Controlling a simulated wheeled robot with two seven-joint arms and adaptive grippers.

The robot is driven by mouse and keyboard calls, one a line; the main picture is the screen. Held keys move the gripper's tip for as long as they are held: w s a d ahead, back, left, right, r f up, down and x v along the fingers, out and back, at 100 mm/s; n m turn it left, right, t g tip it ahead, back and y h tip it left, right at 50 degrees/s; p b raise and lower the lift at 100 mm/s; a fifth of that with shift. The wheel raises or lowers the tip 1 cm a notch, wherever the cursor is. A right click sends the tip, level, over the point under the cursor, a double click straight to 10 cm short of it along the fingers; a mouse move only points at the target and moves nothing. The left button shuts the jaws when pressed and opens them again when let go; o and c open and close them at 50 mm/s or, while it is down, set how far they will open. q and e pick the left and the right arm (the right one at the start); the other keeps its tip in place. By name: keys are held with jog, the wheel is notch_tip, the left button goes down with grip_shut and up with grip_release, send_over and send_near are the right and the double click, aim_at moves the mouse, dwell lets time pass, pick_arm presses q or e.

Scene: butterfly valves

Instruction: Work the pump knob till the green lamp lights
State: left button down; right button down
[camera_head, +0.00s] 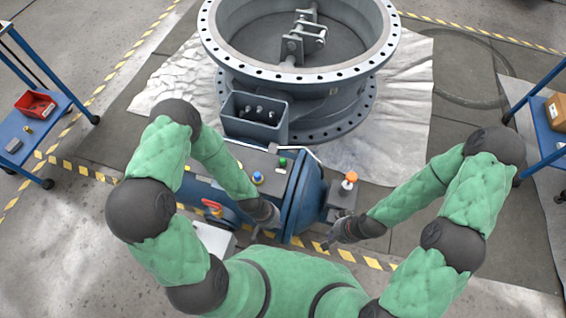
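A blue machine (303,200) with a round flange lies below the large valve. An orange knob with a white base (349,180) stands on a grey block at its right end. A blue round cap (257,177) and a small green lamp-like piece (283,162) sit on its top; I cannot tell if the green one is lit. A red handle (212,206) is on its left front. My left gripper (268,222) is close in front of the machine, left of the flange. My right gripper (331,241) is below the orange knob, apart from it. Both sets of fingers are too small to read.
A large grey butterfly valve (300,75) stands on a crumpled white sheet (411,100) behind the machine. Blue carts stand at left (60,115) and right (541,125). Yellow-black tape marks the floor.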

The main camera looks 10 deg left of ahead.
jog(key=shift+f+b, duration=0.55)
jog(key=shift+f, duration=0.1)
jog(key=shift+r, duration=0.1)
dwell(0.4)
notch_tip(320, 180, up, 10)
jog(key=p, duration=1)
dwell(0.3)
dwell(0.6)
notch_tip(320, 180, up, 6)
jog(key=p, duration=0.6)
jog(key=shift+r+p, duration=0.25)
jog(key=shift+p, duration=0.1)
jog(key=shift+f, duration=0.1)
dwell(0.3)
